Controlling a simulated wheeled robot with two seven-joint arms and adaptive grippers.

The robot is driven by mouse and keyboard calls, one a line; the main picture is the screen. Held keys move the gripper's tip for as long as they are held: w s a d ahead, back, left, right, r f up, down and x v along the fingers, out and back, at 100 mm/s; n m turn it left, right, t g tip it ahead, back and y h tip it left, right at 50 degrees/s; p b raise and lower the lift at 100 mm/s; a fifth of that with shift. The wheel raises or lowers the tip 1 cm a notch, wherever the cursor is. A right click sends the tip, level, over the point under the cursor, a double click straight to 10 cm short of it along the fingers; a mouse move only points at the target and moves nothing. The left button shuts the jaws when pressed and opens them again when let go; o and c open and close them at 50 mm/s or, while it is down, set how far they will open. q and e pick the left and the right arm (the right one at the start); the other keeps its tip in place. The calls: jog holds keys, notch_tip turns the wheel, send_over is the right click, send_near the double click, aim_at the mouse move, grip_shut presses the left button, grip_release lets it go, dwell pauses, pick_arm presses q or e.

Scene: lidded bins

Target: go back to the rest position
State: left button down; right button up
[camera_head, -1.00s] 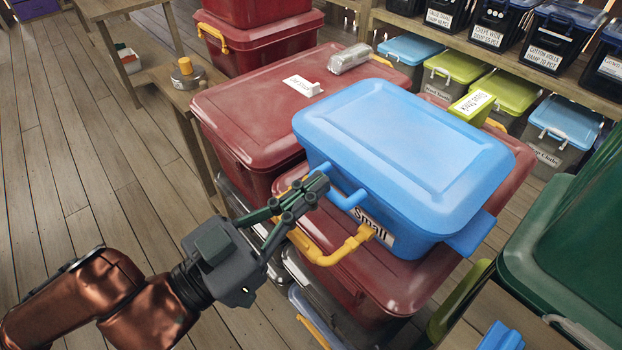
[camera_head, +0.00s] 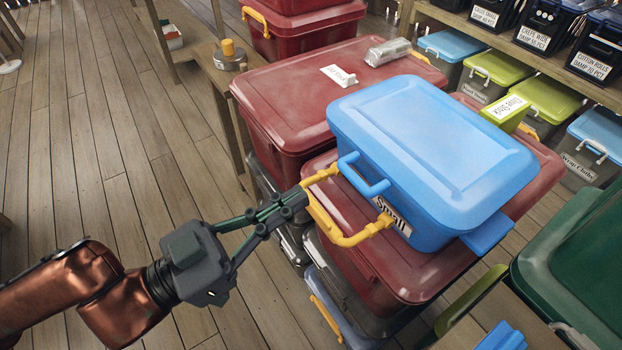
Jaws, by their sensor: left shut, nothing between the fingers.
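My left gripper (camera_head: 283,207) comes in from the left on its copper-coloured arm and is shut and empty. Its fingertips are close to the yellow handle (camera_head: 338,235) of a dark red lidded bin (camera_head: 365,265); I cannot tell whether they touch it. A blue lidded bin (camera_head: 430,140) labelled "Small" sits on that red bin, with its blue handle just right of the fingertips. Its lid is on. My right gripper is not in view.
Another red bin (camera_head: 300,95) stands behind, with a label and a silvery packet (camera_head: 388,52) on its lid. A dark green bin (camera_head: 580,265) is at the right. Shelves with labelled bins stand at the back right. The wooden floor (camera_head: 90,160) at left is open.

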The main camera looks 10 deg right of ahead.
pick_arm(q)
jog(key=shift+s+a+f, duration=0.3)
jog(key=shift+a+f, duration=0.05)
jog(key=shift+a, duration=0.1)
